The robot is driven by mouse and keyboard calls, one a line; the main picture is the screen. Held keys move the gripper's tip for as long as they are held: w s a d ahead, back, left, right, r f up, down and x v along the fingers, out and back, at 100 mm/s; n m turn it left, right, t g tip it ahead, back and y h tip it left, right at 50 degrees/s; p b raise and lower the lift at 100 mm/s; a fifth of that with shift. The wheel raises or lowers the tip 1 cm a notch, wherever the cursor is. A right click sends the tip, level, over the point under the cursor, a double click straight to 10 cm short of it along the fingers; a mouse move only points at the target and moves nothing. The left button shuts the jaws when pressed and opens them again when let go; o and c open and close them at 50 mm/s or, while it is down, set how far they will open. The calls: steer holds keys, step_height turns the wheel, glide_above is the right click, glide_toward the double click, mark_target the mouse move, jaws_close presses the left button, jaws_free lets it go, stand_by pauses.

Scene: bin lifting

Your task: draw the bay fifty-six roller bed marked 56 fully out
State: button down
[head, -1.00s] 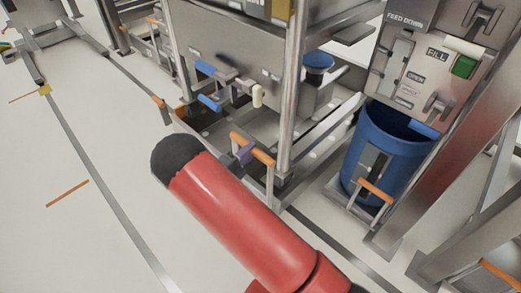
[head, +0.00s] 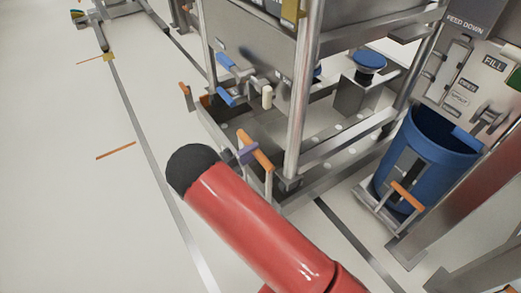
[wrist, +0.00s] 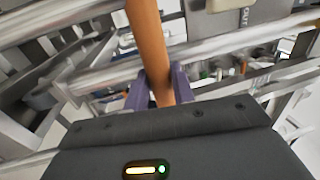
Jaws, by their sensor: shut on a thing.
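The roller bed (head: 212,122) is a low metal tray with rollers, under the steel frame in the middle of the head view. Its front sticks out past the frame's near post. No 56 marking is legible. It has an orange handle (head: 262,160) at the near end of its front. My gripper (head: 246,153) has purple fingers and is shut on this handle. In the wrist view the fingers (wrist: 160,90) close around the orange bar (wrist: 146,40). My red forearm hides part of the floor before the bed.
A steel hopper (head: 250,50) with blue levers stands above the bed. A blue bin (head: 435,150) stands under the fill station at right, with an orange-handled bracket (head: 408,197) before it. A steel post (head: 303,90) rises close beside my gripper.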

steer(key=shift+w+d+r, duration=0.15)
steer(key=shift+w+r, duration=0.3)
steer(key=shift+r, duration=0.15)
steer(key=c, duration=1.6)
jaws_free()
steer(key=shift+d, duration=0.1)
steer(key=o, duration=0.4)
steer(key=shift+d, duration=0.25)
steer(key=shift+o, duration=0.2)
steer(key=shift+f, duration=0.2)
steer(key=shift+a, duration=0.1)
steer(key=shift+s+a+f, duration=0.2)
steer(key=shift+s+a, duration=0.15)
steer(key=shift+a, duration=0.1)
steer(key=b+v, duration=0.1)
steer(key=v, duration=0.5)
steer(key=shift+a, duration=0.2)
steer(key=shift+s, duration=0.15)
steer(key=shift+c, duration=0.2)
